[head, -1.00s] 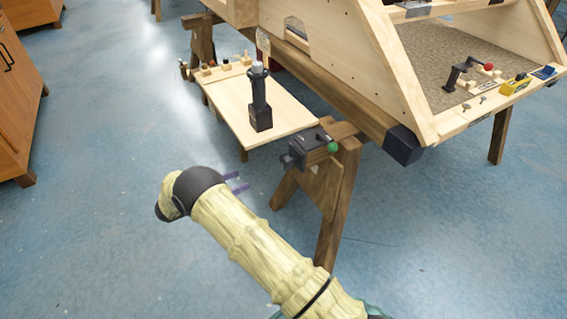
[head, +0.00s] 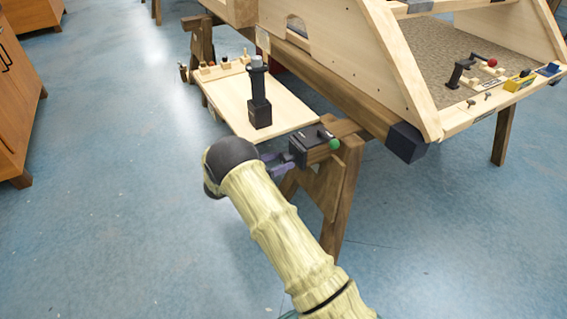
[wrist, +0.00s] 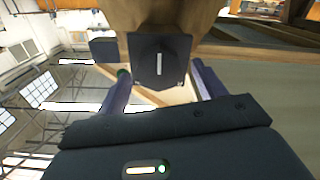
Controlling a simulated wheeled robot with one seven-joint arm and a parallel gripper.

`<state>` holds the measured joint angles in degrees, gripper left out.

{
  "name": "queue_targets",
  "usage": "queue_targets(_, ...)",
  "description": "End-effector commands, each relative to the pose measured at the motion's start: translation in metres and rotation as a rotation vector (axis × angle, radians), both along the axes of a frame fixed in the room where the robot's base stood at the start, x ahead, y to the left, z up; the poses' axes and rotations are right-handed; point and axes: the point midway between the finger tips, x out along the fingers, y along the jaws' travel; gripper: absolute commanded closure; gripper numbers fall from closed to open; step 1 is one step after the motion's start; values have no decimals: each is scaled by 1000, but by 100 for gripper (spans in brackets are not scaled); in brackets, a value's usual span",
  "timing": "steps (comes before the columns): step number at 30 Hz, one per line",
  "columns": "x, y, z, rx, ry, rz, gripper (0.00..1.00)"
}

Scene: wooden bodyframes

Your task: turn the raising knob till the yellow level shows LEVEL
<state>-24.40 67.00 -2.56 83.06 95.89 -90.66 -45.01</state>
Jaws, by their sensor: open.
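A dark knob with a white line (wrist: 158,62) sits on a square black plate in the wrist view, its line close to upright. It appears to belong to the black box (head: 298,150) on the sawhorse end in the head view, though its face is hidden there. My gripper (head: 279,161) is open and empty, close in front of this box. In the wrist view its fingers (wrist: 160,74) stand on either side of the knob, with a gap on both sides; I cannot tell the depth. The yellow level (head: 519,80) sits on the right ledge, its reading too small to tell.
A green ball (head: 334,143) is at the box's right side. A wooden shelf board (head: 228,104) carries a black post (head: 259,98). A wooden sawhorse leg (head: 341,195) stands below the box. Open blue floor (head: 110,200) lies left.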

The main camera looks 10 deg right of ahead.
Motion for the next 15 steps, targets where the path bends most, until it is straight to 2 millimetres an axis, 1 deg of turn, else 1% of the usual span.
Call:
queue_targets(1, 2, -7, -2, -1, 0, -1, 31)
queue_targets(5, 5, -17, -1, 0, 1, 0, 31)
queue_targets(14, 6, -18, 0, 0, 1, 0, 31)
queue_targets(15, 6, -18, 0, 0, 1, 0, 39)
